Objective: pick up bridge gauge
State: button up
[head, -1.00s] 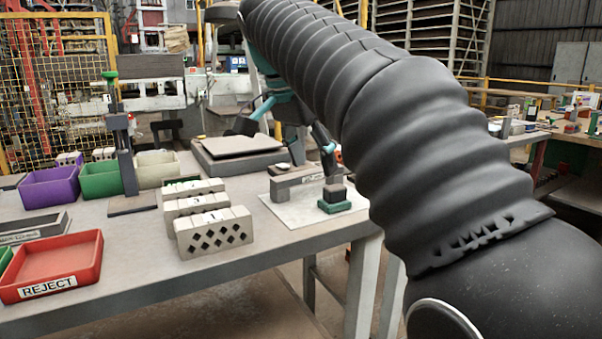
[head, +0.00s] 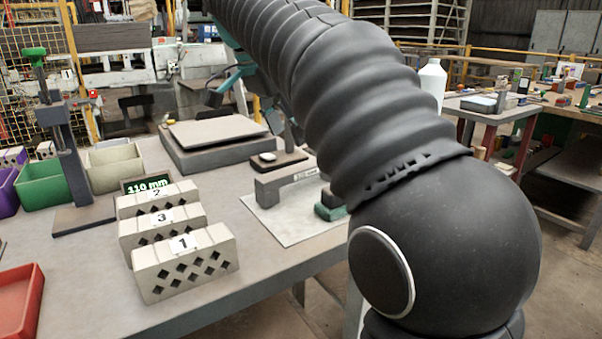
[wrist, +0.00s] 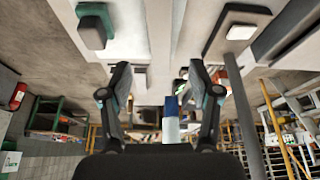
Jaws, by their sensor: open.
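The bridge gauge (head: 285,183) is a grey, bridge-shaped block with a small white label. It stands on a white sheet (head: 295,222) near the table's right edge, its right end close to my arm. In the wrist view a long pale grey bar, which looks like the gauge (wrist: 160,25), lies beyond the fingertips. My gripper (wrist: 160,90) is open, its two fingers apart with nothing held between them. In the head view my gripper is mostly hidden behind my arm; teal parts of it show behind the table items.
A green and black block (head: 330,207) sits beside the gauge, partly covered by my arm. A dark tray with a white item (head: 268,157) lies behind it. Numbered hollow bricks (head: 185,262) stand to the left, with a grey flat-topped plate (head: 215,132) behind.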

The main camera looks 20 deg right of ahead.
aim_at(299, 167)
jog(key=x, duration=0.3)
jog(key=b+x, duration=0.1)
jog(key=x, duration=0.6)
jog(key=shift+s+a+f, duration=0.1)
jog(key=shift+a+f, duration=0.1)
jog(key=shift+a, duration=0.05)
grip_shut()
